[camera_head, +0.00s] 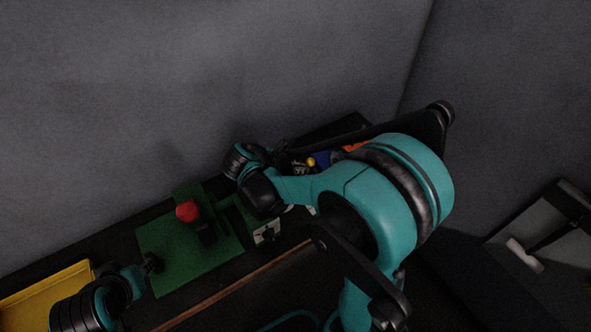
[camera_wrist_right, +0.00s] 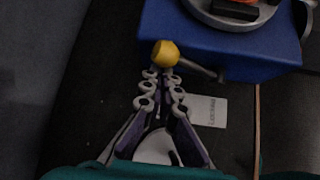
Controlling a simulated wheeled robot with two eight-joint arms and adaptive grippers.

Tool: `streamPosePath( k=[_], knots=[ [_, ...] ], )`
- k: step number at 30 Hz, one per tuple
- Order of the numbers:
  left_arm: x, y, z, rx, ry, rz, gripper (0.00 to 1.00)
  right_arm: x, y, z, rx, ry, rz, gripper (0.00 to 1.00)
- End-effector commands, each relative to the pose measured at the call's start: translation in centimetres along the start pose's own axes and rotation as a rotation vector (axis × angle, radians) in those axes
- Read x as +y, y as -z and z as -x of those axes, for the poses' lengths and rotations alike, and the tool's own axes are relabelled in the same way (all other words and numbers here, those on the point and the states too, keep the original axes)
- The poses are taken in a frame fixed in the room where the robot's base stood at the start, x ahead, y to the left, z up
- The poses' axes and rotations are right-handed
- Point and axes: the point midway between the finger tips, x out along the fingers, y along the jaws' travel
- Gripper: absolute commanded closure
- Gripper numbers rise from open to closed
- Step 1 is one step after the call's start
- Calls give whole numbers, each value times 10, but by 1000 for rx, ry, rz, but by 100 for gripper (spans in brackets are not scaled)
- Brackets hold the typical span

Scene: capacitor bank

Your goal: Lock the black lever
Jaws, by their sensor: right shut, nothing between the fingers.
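In the right wrist view my right gripper (camera_wrist_right: 163,77) is shut and empty. Its tips are just below a yellow ball knob (camera_wrist_right: 166,53); I cannot tell if they touch. A dark rod (camera_wrist_right: 202,70) runs from the knob toward a blue box (camera_wrist_right: 245,62). In the head view the yellow knob (camera_head: 311,162) shows small beside my right gripper (camera_head: 297,166), partly behind my arm. A green base (camera_head: 170,262) carries a red knob (camera_head: 187,211) and a black part (camera_head: 206,234), possibly the black lever. My left gripper (camera_head: 152,263) is near the green base's left edge, its fingers unclear.
A yellow tray (camera_head: 45,291) lies at the lower left. A small white-faced device (camera_head: 267,233) sits right of the green base. A white label (camera_wrist_right: 208,111) lies below the blue box. A grey wall (camera_head: 150,90) stands behind the dark bench.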

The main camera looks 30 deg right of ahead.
Motion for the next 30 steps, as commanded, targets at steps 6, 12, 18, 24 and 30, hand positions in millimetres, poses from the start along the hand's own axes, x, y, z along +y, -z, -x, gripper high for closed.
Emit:
streamPosePath(
  k=[6,12,18,24,30],
  knots=[
    [0,0,0,0,0,0,69,0,0,-1,0,0,0,100],
    [0,0,0,0,0,0,69,0,-1,-1,0,-2,-2,100],
    [0,1,2,0,0,0,69,-2,-3,2,0,-29,-29,100],
    [0,2,2,0,0,0,69,-2,-4,3,-1,-49,-49,100],
    [0,2,3,0,0,0,69,-4,-7,5,-1,-77,-77,100]
  ],
)
